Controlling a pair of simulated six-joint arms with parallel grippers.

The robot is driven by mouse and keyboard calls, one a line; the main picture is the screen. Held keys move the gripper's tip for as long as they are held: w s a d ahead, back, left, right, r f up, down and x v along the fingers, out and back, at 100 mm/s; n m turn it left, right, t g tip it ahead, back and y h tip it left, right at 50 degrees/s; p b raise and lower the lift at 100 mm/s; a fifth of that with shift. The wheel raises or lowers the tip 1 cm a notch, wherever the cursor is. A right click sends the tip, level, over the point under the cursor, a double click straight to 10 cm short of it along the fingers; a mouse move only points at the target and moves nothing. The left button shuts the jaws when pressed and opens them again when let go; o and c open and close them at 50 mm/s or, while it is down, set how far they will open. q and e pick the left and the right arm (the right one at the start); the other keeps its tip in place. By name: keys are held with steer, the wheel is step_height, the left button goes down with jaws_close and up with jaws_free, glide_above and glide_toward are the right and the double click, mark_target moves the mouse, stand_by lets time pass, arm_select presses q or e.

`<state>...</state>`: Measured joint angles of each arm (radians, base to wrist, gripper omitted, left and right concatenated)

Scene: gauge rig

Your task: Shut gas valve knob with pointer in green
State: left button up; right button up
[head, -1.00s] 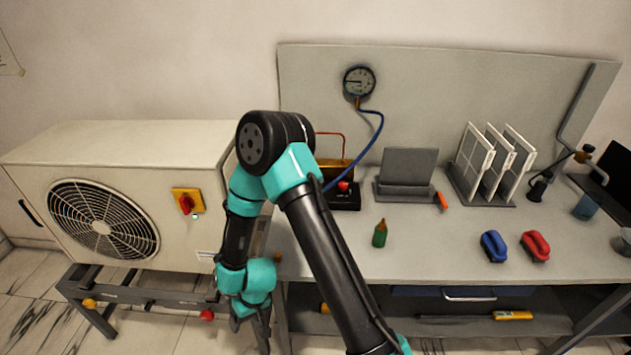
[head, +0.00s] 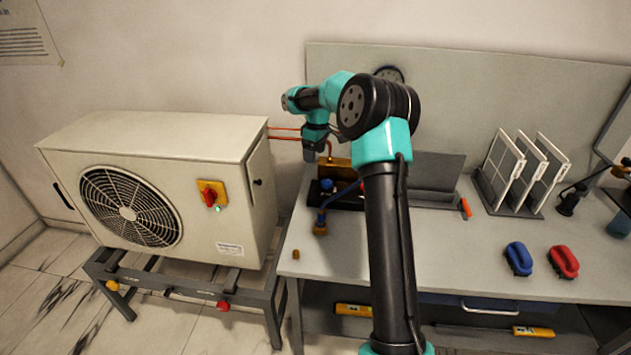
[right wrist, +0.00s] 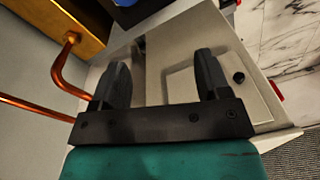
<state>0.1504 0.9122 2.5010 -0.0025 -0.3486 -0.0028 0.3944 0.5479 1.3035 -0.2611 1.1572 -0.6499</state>
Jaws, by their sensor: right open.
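A brass block (head: 338,164) with a black base stands at the left end of the bench; it also shows in the right wrist view (right wrist: 62,30). A blue knob (head: 326,185) sits at its front left. The gauge (head: 388,73) on the back panel is mostly hidden behind my arm, so its pointer and any green zone cannot be read. My right gripper (head: 316,153) hangs above and behind the blue knob, near the copper pipes. In the right wrist view its fingers (right wrist: 162,62) are apart with nothing between them. My left gripper is out of view.
The outdoor fan unit (head: 150,125), with a red switch (head: 209,194), stands left of the bench. Copper pipes (head: 284,134) run from it towards the block.

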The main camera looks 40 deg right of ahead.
step_height(320, 180, up, 4)
glide_above(327, 182)
steer(key=shift+w+h, duration=0.1)
steer(key=shift+h, duration=0.3)
steer(key=shift+f, duration=0.1)
step_height(327, 182, down, 17)
steer(key=shift+f, duration=0.1)
steer(key=shift+c, duration=0.3)
steer(key=c, duration=0.9)
